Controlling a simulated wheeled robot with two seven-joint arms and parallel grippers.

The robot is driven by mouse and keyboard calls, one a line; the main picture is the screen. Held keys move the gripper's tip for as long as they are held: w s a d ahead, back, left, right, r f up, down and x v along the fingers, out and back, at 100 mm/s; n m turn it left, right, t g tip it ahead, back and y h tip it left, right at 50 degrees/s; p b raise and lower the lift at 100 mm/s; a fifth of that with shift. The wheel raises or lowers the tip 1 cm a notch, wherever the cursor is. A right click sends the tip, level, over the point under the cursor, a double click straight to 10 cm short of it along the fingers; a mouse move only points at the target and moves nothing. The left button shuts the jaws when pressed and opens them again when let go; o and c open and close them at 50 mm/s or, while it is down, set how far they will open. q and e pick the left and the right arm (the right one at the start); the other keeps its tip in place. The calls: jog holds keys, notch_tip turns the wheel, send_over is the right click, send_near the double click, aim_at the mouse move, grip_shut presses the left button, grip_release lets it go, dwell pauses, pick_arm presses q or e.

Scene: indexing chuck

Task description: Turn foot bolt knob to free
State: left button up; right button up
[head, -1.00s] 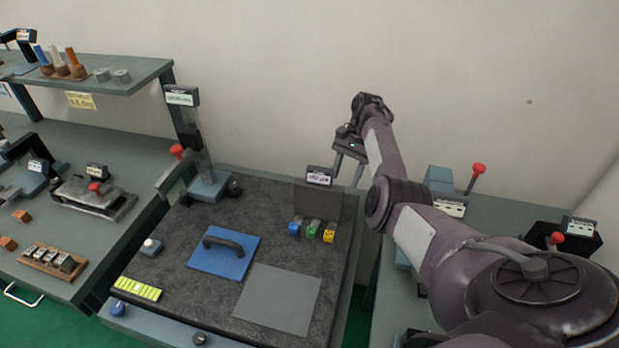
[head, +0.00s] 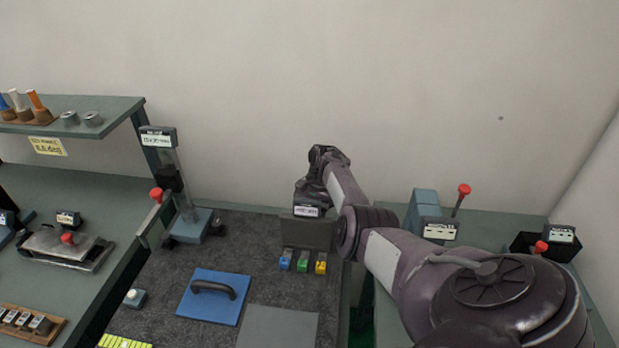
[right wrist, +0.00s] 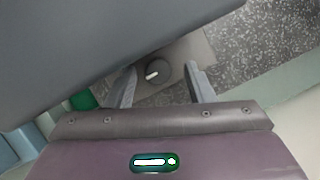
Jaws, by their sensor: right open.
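A dark round knob (right wrist: 157,70) with a white pointer mark shows in the right wrist view, on a grey plate (right wrist: 188,50). It lies between the fingertips of my open right gripper (right wrist: 160,68), with a gap on either side; I cannot tell how far below the tips it is. In the head view my right gripper (head: 311,188) is at the dark upright plate (head: 306,233), its fingers hidden around the labelled block (head: 309,211). The knob is hidden in the head view. My left gripper is out of view.
A large dark panel (right wrist: 90,45) fills the upper left of the right wrist view, close to the fingers. Blue, green and yellow blocks (head: 303,265) stand before the upright plate. A blue plate with a handle (head: 213,295) lies on the speckled top. A post (head: 182,185) stands left.

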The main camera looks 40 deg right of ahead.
jog(key=shift+s, duration=0.1)
jog(key=c, duration=1)
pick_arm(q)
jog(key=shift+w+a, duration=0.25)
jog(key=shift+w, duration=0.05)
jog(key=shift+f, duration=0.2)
pick_arm(e)
jog(key=shift+f+n+g+b, duration=0.1)
jog(key=shift+n+g+b, duration=0.2)
jog(key=shift+n+b, duration=0.65)
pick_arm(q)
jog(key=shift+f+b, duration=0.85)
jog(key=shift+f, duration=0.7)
pick_arm(e)
jog(key=shift+w+n+g+h, duration=0.1)
jog(key=shift+n+g+h, duration=0.2)
jog(key=shift+n, duration=0.7)
jog(key=shift+w+n+g+h, duration=0.1)
jog(key=shift+n+g+h, duration=0.2)
jog(key=shift+n, duration=0.65)
jog(key=shift+a, duration=0.1)
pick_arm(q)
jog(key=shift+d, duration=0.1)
pick_arm(e)
jog(key=o, duration=1)
